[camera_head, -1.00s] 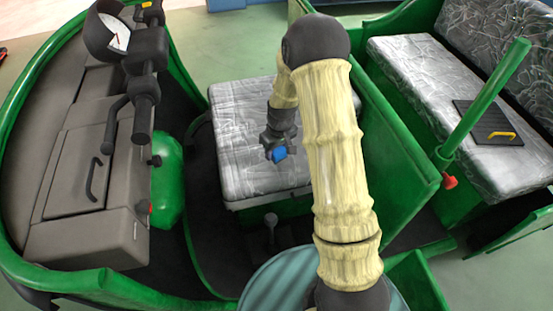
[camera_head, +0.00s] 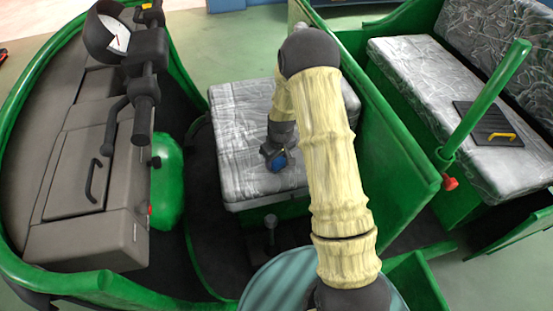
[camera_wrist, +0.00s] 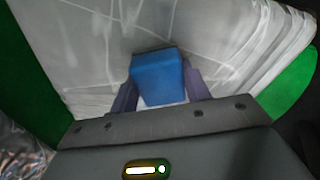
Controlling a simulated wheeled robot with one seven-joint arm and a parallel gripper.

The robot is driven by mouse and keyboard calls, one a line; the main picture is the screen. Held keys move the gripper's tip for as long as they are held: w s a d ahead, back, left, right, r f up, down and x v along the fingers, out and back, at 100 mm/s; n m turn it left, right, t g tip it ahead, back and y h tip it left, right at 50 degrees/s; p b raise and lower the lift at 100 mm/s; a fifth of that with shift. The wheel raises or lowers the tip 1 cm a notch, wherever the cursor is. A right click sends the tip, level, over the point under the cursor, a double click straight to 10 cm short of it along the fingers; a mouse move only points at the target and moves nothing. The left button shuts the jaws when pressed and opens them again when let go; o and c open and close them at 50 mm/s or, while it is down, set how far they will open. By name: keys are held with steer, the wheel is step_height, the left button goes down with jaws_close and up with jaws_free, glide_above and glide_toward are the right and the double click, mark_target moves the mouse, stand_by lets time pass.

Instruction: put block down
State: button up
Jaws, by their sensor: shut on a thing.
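A blue block (camera_wrist: 158,77) is held between the two fingers of my gripper (camera_wrist: 160,92) in the wrist view. In the head view my gripper (camera_head: 275,158) is over the grey driver's seat (camera_head: 235,130), with the blue block (camera_head: 277,163) at its tip. The seat's pale, streaked surface (camera_wrist: 90,50) fills most of the wrist view behind the block. Whether the block touches the seat I cannot tell.
A green partition (camera_head: 385,130) stands right of the seat. Beyond it, a rear bench (camera_head: 405,60) carries a dark board with a yellow handle (camera_head: 500,135). A grey dashboard with handlebars (camera_head: 148,60) is at left. The seat's left part is clear.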

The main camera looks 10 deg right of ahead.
mark_target(279, 162)
steer(key=shift+f, duration=0.15)
steer(key=o, duration=1)
steer(key=shift+o, duration=0.2)
step_height(279, 162, up, 12)
steer(key=s, duration=0.1)
steer(key=shift+s+d, duration=0.2)
steer(key=shift+d, duration=0.05)
steer(key=s+r+m, duration=0.1)
steer(key=s+r, duration=0.2)
steer(key=s, duration=0.3)
steer(key=s+r+m+t, duration=0.1)
steer(key=s+r+m, duration=0.1)
steer(key=s, duration=0.5)
steer(key=s+r+m, duration=0.1)
steer(key=s+r, duration=0.3)
steer(key=s, duration=0.2)
steer(key=shift+s+a+r+m+h, duration=0.2)
steer(key=shift+a+r+m+h, duration=0.1)
steer(key=shift+r, duration=0.1)
